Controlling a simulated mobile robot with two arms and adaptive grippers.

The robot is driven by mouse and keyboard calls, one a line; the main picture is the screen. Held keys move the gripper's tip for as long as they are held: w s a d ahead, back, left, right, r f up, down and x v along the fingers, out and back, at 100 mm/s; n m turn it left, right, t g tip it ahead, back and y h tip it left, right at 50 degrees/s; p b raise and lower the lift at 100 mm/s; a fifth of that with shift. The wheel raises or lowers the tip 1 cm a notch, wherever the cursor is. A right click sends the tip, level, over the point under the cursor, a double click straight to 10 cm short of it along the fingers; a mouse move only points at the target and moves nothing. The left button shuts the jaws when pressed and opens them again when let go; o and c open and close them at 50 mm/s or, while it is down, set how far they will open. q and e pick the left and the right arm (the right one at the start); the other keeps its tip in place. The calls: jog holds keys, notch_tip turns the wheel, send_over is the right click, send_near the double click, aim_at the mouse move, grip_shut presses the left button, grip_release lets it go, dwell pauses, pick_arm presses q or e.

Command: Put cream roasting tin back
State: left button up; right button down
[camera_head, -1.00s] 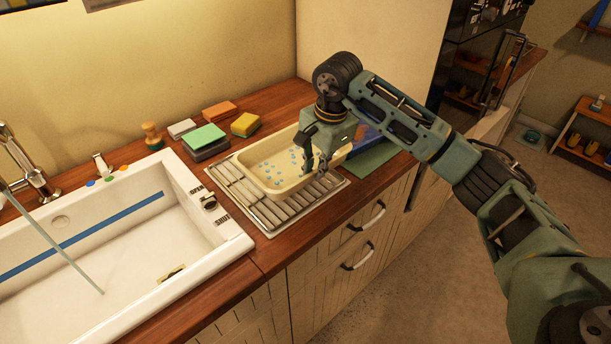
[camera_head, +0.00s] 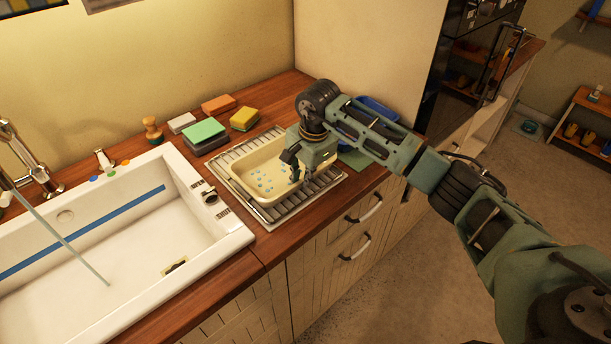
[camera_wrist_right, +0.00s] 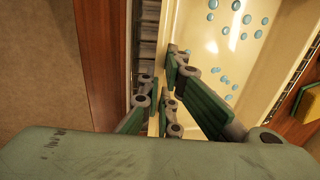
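The cream roasting tin (camera_head: 241,184), with blue spots on its inside, is on or just above the ridged metal drainer (camera_head: 268,219) beside the sink. I cannot tell whether its whole base touches. My right gripper (camera_head: 301,176) is at the tin's front right side. In the right wrist view its fingers (camera_wrist_right: 158,88) sit on both sides of the tin's wall, close to it, and appear shut on it. The tin's far right corner is hidden behind the gripper. My left gripper is not in view.
A white sink (camera_head: 120,240) with running water lies left of the drainer. Green (camera_head: 204,131) and yellow (camera_head: 244,118) sponges lie behind the tin. A blue tray (camera_head: 376,106) stands to the right, partly behind my arm. The wooden counter's front edge is close to the drainer.

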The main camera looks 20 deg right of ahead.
jog(key=c, duration=2)
grip_release()
jog(key=r, duration=0.4)
jog(key=s+r+b, duration=0.1)
jog(key=r, duration=0.3)
jog(key=r+b, duration=0.1)
jog(key=r, duration=0.3)
jog(key=shift+s+d, duration=0.35)
jog(key=shift+s, duration=0.05)
